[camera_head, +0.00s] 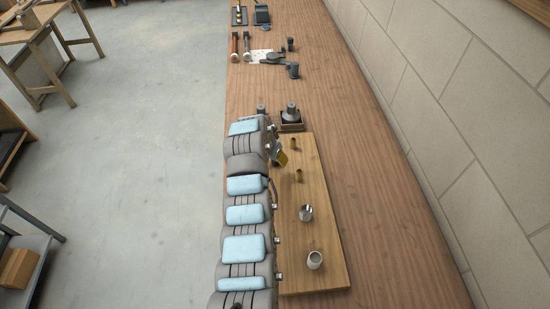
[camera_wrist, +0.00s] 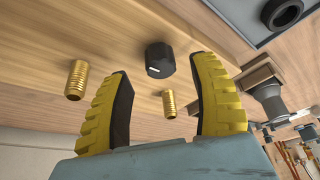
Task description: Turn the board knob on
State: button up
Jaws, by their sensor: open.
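In the wrist view a black round knob (camera_wrist: 160,58) with a short white mark stands on the wooden board (camera_wrist: 130,30). My gripper (camera_wrist: 162,67) is open, with one yellow-and-black finger on each side of the knob in the picture. Nothing shows held, and I cannot tell how far the fingertips are from the knob. In the head view the board (camera_head: 328,235) lies on the long bench, and only a yellow bit of my gripper (camera_head: 281,158) shows by its far left edge. The knob is not visible there; my arm covers the board's left side.
Two threaded brass stubs (camera_wrist: 77,80) (camera_wrist: 170,104) stand close to the fingers. A steel cup-like fitting (camera_head: 306,213) and a pale cylinder (camera_head: 314,260) stand nearer on the board. A small dark tray with a grey part (camera_head: 291,113) sits beyond it. The bench's right side is clear.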

jog(key=v, duration=0.8)
jog(key=shift+r, duration=0.2)
jog(key=shift+a, duration=0.1)
dwell(0.3)
